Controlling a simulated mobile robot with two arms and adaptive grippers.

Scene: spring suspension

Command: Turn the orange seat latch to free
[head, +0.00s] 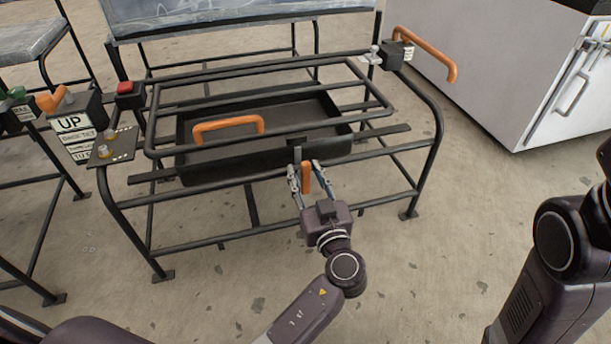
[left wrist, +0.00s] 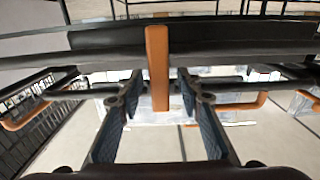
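The orange seat latch (head: 306,181) is a short upright bar at the front edge of the dark metal seat frame (head: 200,241). It hangs below a small grey bracket (head: 298,154). In the left wrist view the latch (left wrist: 157,62) stands upright in the middle, in front of a dark rail (left wrist: 230,35). My left gripper (head: 306,174) is open, with one finger on each side of the latch. The wrist view shows gaps between the latch and both fingers (left wrist: 160,88). My right arm shows at the right edge, but its gripper is out of view.
A black tray (head: 270,155) with an orange handle (head: 228,126) sits inside the frame. Another orange handle (head: 430,52) sticks out at the back right corner. Left are a box marked UP (head: 75,122) and a red button (head: 125,88). Floor in front is clear.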

